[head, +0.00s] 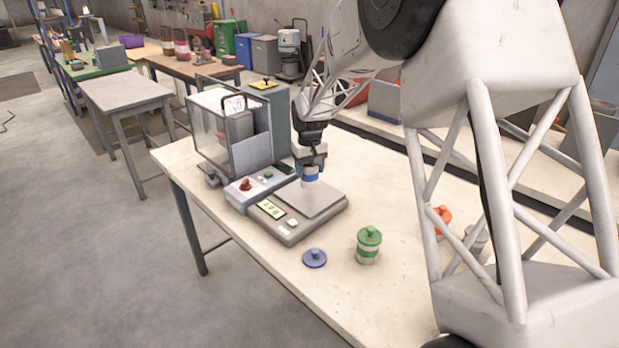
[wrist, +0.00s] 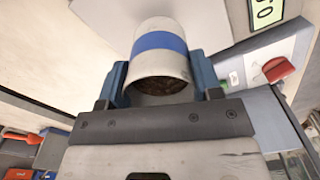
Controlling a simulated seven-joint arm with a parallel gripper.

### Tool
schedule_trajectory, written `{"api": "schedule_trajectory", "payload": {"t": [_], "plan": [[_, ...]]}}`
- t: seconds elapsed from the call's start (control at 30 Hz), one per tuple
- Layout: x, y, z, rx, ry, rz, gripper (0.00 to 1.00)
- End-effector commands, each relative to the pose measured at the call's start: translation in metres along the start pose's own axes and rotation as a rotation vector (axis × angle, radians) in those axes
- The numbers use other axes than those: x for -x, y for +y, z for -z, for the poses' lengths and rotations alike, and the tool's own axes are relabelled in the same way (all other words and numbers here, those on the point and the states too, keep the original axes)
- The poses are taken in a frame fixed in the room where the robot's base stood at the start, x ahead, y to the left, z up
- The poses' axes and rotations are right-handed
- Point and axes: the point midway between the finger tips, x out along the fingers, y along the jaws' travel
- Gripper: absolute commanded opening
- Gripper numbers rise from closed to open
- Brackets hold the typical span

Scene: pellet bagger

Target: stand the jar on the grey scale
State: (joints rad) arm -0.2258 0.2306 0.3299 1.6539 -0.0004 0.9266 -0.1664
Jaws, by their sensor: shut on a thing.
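The jar (head: 310,175) is white with a blue band and is upright in the head view. In the wrist view the open jar (wrist: 160,62) shows dark brown contents inside its mouth. My gripper (head: 311,161) is shut on the jar from above, with a blue finger on each side of it in the wrist view (wrist: 158,80). The grey scale (head: 292,228) has a flat square plate and a lit green display. The jar is over the back part of the plate; I cannot tell whether its base touches.
The bagger (head: 233,130) with a clear case stands left behind the scale, its red-knobbed panel (head: 262,184) beside it. A blue lid (head: 315,258) and a green-lidded jar (head: 368,246) are in front. A red-lidded jar (head: 441,214) is partly hidden by my arm.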

Motion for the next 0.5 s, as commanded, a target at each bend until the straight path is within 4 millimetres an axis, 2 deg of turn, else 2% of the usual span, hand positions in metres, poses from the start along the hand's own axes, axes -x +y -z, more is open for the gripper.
{"api": "schedule_trajectory", "payload": {"t": [0.3, 0.5], "plan": [[-0.029, 0.000, 0.000, 0.000, -0.001, 0.000, 0.22], [-0.032, 0.000, 0.000, 0.000, 0.001, 0.000, 0.22]]}}
